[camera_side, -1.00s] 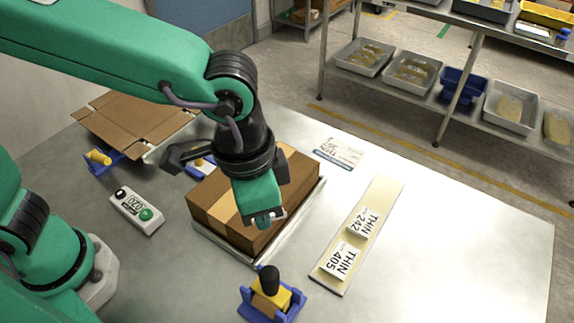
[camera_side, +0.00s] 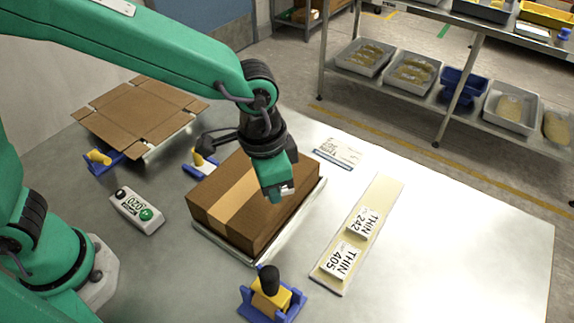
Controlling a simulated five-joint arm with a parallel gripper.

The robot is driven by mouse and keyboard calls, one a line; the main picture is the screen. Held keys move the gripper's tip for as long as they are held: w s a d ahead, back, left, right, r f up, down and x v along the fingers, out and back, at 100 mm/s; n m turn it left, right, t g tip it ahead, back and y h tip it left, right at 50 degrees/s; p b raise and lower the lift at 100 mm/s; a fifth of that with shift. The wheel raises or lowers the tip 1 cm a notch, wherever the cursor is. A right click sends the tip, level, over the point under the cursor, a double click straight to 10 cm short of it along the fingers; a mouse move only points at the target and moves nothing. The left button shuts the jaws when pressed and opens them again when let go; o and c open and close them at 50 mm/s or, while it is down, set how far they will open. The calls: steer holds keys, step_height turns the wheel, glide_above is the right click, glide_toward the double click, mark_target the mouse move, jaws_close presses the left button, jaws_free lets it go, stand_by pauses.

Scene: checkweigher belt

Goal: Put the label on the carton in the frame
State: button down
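A closed brown carton (camera_side: 222,212) with a lighter tape band sits on a low metal plate (camera_side: 238,252) in the middle of the table. I see no label on its visible faces. Two white labels, reading THIN 242 (camera_side: 362,225) and THIN 405 (camera_side: 340,262), stand on a pale strip (camera_side: 385,195) to the right of the carton. My gripper (camera_side: 286,191) hangs in front of the carton's right part in this view. Its fingertips are small, with something pale at them. I cannot tell whether they are open or shut.
A printed sheet (camera_side: 340,152) lies behind the carton. Flat cardboard (camera_side: 140,110) lies at the back left. A small control box (camera_side: 137,211) with a display and blue-and-yellow fixtures (camera_side: 272,295) stand around. The right of the table is clear.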

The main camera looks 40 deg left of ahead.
mark_target(278, 207)
steer(key=shift+w+a+f, duration=0.3)
steer(key=shift+w+f, duration=0.15)
steer(key=shift+w, duration=0.25)
steer(key=shift+w+a+f, duration=0.25)
steer(key=shift+w+f, duration=0.15)
steer(key=shift+w, duration=0.3)
steer(key=shift+f, duration=2)
steer(key=shift+f, duration=0.2)
steer(key=c, duration=1.7)
jaws_free()
steer(key=shift+r, duration=0.1)
steer(key=r, duration=0.8)
steer(key=s+r, duration=0.1)
steer(key=r, duration=0.3)
steer(key=shift+a+r, duration=0.1)
steer(key=shift+a, duration=0.2)
steer(key=shift+a, duration=0.1)
